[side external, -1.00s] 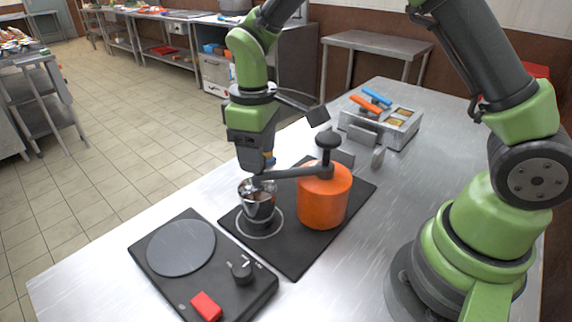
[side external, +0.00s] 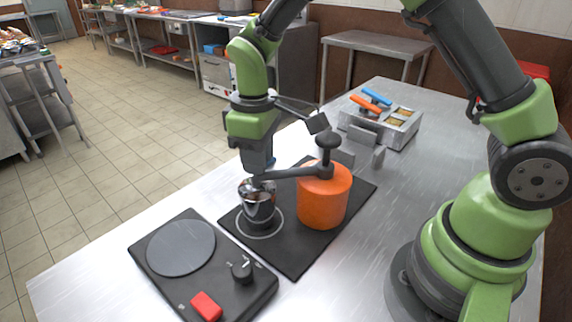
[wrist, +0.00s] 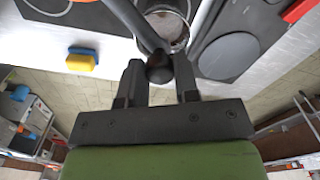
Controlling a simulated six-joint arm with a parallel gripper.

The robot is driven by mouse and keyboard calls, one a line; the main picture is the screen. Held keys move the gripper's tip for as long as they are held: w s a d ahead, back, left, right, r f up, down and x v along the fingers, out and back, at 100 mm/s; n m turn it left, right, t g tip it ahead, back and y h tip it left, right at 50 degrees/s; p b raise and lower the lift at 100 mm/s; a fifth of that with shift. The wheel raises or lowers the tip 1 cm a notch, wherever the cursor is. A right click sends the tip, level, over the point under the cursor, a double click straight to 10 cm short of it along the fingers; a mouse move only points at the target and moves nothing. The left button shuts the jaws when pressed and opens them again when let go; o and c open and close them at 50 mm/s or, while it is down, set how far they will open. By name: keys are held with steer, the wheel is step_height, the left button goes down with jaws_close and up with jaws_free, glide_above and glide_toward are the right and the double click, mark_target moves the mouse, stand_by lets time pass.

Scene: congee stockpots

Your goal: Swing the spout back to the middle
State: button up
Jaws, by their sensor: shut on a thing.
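The spout (side external: 292,173) is a dark grey bar on top of the orange pot (side external: 324,200). It points left, with its free end over a shiny metal cup (side external: 259,208). The cup stands on a white ring on the black mat. My gripper (side external: 257,170) is at the spout's free end, above the cup. In the wrist view, a dark round knob (wrist: 160,69) at the bar's end sits between my two fingers. The gripper is shut on it; the exact contact is hard to see. The cup (wrist: 166,27) shows just beyond the knob.
A hotplate (side external: 181,248) with a knob and a red switch (side external: 206,306) is at the front left. A metal bin (side external: 395,128) with orange and blue handles stands at the back right. A yellow and blue sponge (wrist: 82,60) lies on the table.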

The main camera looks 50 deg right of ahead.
steer(key=shift+w, duration=0.1)
steer(key=w+d, duration=0.4)
steer(key=d, duration=0.5)
stand_by(1.6)
steer(key=o, duration=0.5)
